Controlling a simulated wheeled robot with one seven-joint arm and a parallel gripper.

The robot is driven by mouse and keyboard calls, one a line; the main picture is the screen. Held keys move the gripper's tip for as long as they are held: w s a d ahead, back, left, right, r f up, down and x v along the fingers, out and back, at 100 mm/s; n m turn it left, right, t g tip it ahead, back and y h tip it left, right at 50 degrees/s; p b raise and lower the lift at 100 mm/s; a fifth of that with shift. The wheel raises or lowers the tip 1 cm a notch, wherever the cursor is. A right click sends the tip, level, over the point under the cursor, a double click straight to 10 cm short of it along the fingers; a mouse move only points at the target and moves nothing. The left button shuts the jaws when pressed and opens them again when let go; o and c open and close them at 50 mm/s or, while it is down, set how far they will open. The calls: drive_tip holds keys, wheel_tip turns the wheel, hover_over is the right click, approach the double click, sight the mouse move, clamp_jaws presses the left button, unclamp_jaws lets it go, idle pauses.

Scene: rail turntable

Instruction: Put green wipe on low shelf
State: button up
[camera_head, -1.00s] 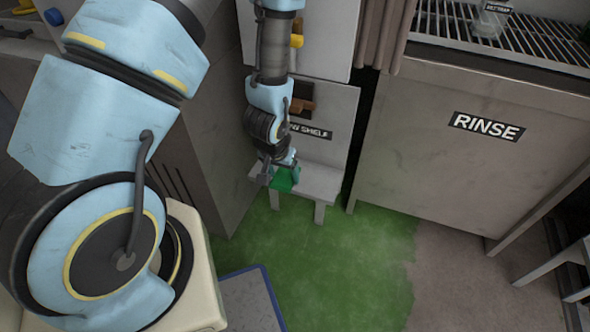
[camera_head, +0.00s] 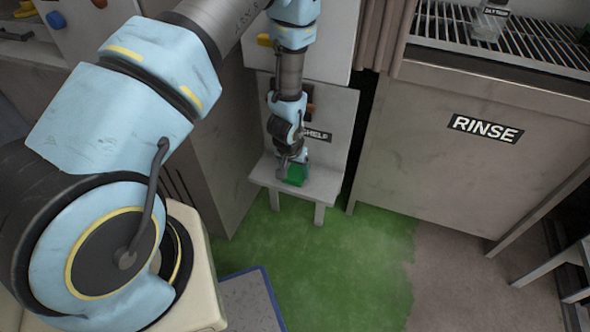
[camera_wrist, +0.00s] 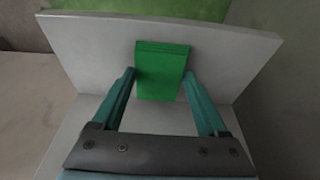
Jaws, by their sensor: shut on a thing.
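The green wipe (camera_head: 298,175) is a small flat green piece. My gripper (camera_head: 292,172) holds it over the low shelf (camera_head: 325,186), a pale bench-like shelf on short legs with a back panel. In the wrist view the wipe (camera_wrist: 162,72) sits between the two teal fingertips of my gripper (camera_wrist: 161,76), with the pale shelf board (camera_wrist: 240,62) behind it. I cannot tell whether the wipe touches the board. My wrist partly covers the sign with "SHELF" on it (camera_head: 316,135).
A grey rinse unit (camera_head: 470,155) with a grated top stands to the right. A grey cabinet side (camera_head: 215,165) is close on the left of the shelf. Green floor (camera_head: 320,270) lies open in front. A curtain (camera_head: 386,35) hangs above right.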

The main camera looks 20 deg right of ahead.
drive_tip(key=shift+f, duration=0.2)
drive_tip(key=o, duration=1.1)
drive_tip(key=shift+r, duration=0.1)
drive_tip(key=v, duration=1.2)
drive_tip(key=shift+r, duration=0.1)
